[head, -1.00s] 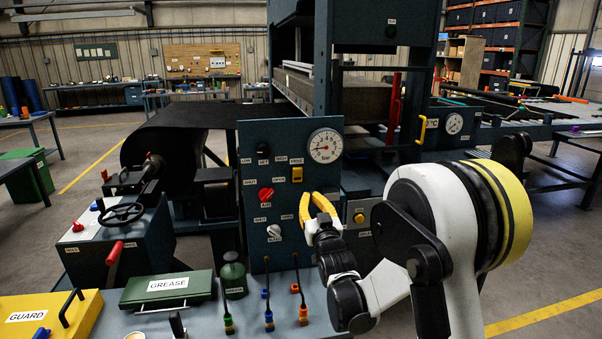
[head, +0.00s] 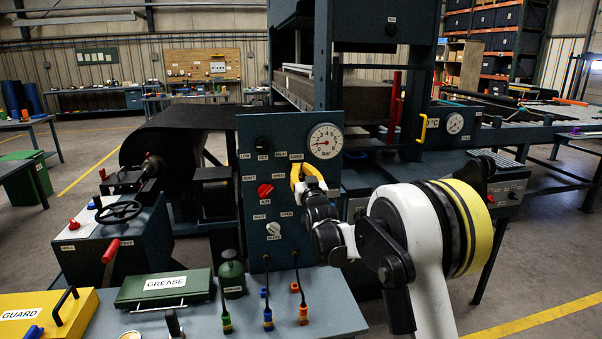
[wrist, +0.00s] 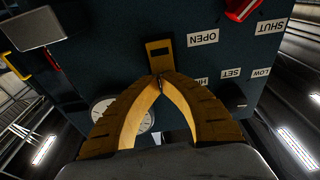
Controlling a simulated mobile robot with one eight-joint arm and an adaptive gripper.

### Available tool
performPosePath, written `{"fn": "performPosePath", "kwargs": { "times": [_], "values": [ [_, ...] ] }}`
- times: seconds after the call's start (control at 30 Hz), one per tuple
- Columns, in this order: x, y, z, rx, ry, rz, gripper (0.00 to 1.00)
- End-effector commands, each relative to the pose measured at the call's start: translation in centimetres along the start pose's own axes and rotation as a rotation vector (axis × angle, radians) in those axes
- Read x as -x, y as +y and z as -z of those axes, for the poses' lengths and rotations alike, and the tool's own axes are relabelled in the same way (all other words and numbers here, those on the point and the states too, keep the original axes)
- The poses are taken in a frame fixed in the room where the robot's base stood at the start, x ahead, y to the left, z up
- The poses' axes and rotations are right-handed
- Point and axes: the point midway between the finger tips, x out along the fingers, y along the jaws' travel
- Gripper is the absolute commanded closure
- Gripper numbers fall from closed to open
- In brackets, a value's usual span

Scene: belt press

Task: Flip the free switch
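The yellow switch (wrist: 160,54) with a small dark slot is on the dark blue control panel (head: 255,220); I take it to be the free switch, though its own label is not readable. In the head view my gripper hides it. My gripper (wrist: 159,77) has yellow fingers whose tips meet, with nothing between them. The tips overlap the lower picture edge of the switch in the wrist view; I cannot tell whether they touch it. In the head view my gripper (head: 297,168) is in front of the panel, below the gauge.

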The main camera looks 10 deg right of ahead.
Motion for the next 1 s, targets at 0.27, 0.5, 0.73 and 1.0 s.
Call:
{"fn": "performPosePath", "kwargs": {
  "times": [0.27, 0.5, 0.73, 1.0],
  "values": [
    [-0.7, 0.0, 0.0, 0.0, 0.0, 0.0, 1.0],
    [-0.8, 0.0, 0.2, 0.001, -0.011, 0.001, 1.0],
    [-1.8, 0.0, 0.3, 0.001, -0.132, -0.002, 1.0],
    [-1.6, 0.0, 0.3, 0.001, -0.13, -0.002, 1.0]
  ]
}}
